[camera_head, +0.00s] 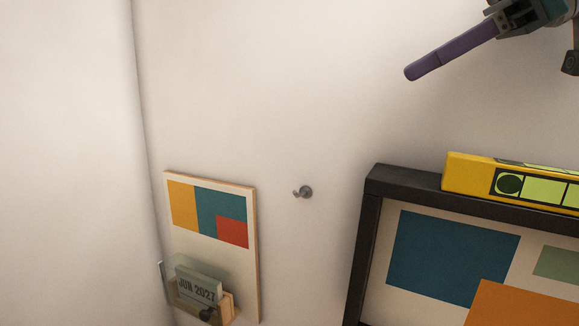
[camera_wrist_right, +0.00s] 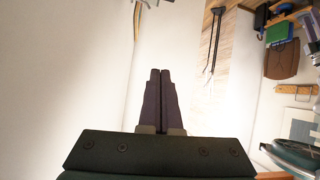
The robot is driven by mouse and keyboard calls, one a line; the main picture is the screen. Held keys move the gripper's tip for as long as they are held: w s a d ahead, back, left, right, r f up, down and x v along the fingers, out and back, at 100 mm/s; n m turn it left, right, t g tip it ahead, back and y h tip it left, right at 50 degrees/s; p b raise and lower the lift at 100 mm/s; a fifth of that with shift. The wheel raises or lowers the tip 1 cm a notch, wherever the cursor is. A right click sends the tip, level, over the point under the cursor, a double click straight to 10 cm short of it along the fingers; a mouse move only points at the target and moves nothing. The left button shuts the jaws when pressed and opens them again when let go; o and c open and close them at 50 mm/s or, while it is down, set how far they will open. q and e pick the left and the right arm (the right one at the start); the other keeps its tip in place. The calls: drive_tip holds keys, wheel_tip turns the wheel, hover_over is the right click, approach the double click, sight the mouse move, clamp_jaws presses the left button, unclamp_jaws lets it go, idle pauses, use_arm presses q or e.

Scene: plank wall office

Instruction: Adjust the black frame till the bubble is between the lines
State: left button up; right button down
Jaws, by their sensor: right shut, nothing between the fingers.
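The black frame (camera_head: 368,245) hangs on the white wall at the lower right of the head view, cut off by the picture edges. It holds a print of blue, orange and green blocks. A yellow spirit level (camera_head: 458,172) lies along its top edge, with a round green vial and green windows; I cannot make out the bubble. In this view both slope down to the right. My right gripper (camera_head: 411,73), with purple fingers, is above the frame and level, apart from them. Its fingers are shut and empty in the wrist view (camera_wrist_right: 160,72). My left gripper is not in view.
A small metal hook (camera_head: 304,192) sticks out of the wall left of the frame. Further left hangs a board (camera_head: 251,250) with coloured blocks and a calendar (camera_head: 198,283) in a holder, near the wall corner. The wall above is bare.

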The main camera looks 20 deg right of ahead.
drive_tip(key=d, duration=0.1)
drive_tip(key=s+d+m+h, duration=0.1)
drive_tip(key=d, duration=0.1)
drive_tip(key=s+d+m, duration=0.1)
drive_tip(key=shift+d+f+g+h, duration=0.15)
drive_tip(key=shift+f+g+h, duration=0.05)
drive_tip(key=shift+g+h, duration=0.2)
drive_tip(key=shift+d+f, duration=0.1)
drive_tip(key=shift+f, duration=0.05)
drive_tip(key=p, duration=0.6)
hover_over(394, 175)
wheel_tip(394, 175, down, 6)
drive_tip(key=shift+s+d+r, duration=0.1)
drive_tip(key=shift+r, duration=0.1)
wheel_tip(394, 175, down, 4)
drive_tip(key=shift+r+p, duration=0.1)
drive_tip(key=shift+p, duration=0.7)
drive_tip(key=shift+f, duration=0.55)
